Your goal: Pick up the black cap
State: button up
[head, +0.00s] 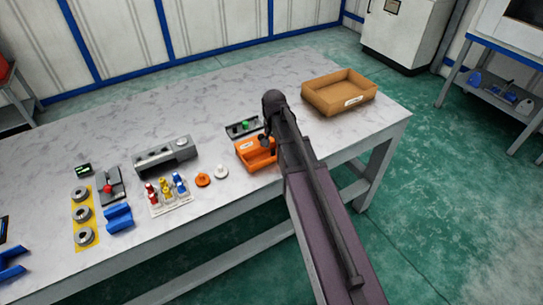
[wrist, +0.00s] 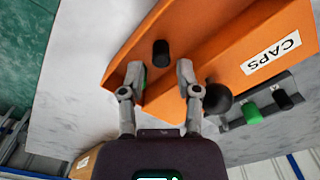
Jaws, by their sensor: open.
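An orange bin (wrist: 222,62) with a "CAPS" label fills much of the wrist view; in the head view the orange bin (head: 257,160) sits near the table's front edge, partly behind my arm. A small black cap (wrist: 161,53) shows inside the bin in the wrist view. My gripper (wrist: 160,70) is open, its two fingers either side of the cap's line in the picture, with the cap just beyond the tips. No contact with the cap shows. In the head view my gripper (head: 267,142) is over the bin, and the cap cannot be made out.
A grey rack (wrist: 262,115) beside the bin holds a green piece (wrist: 252,113) and a black piece (wrist: 283,98). A black round knob (wrist: 217,98) shows by the right finger. A cardboard box (head: 335,98) stands right; an orange disc (head: 203,180) and white disc (head: 221,172) lie left.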

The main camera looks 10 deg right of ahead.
aim_at(274, 150)
jog(key=shift+f+b, duration=1.25)
jog(key=shift+f, duration=0.3)
jog(key=c, duration=0.4)
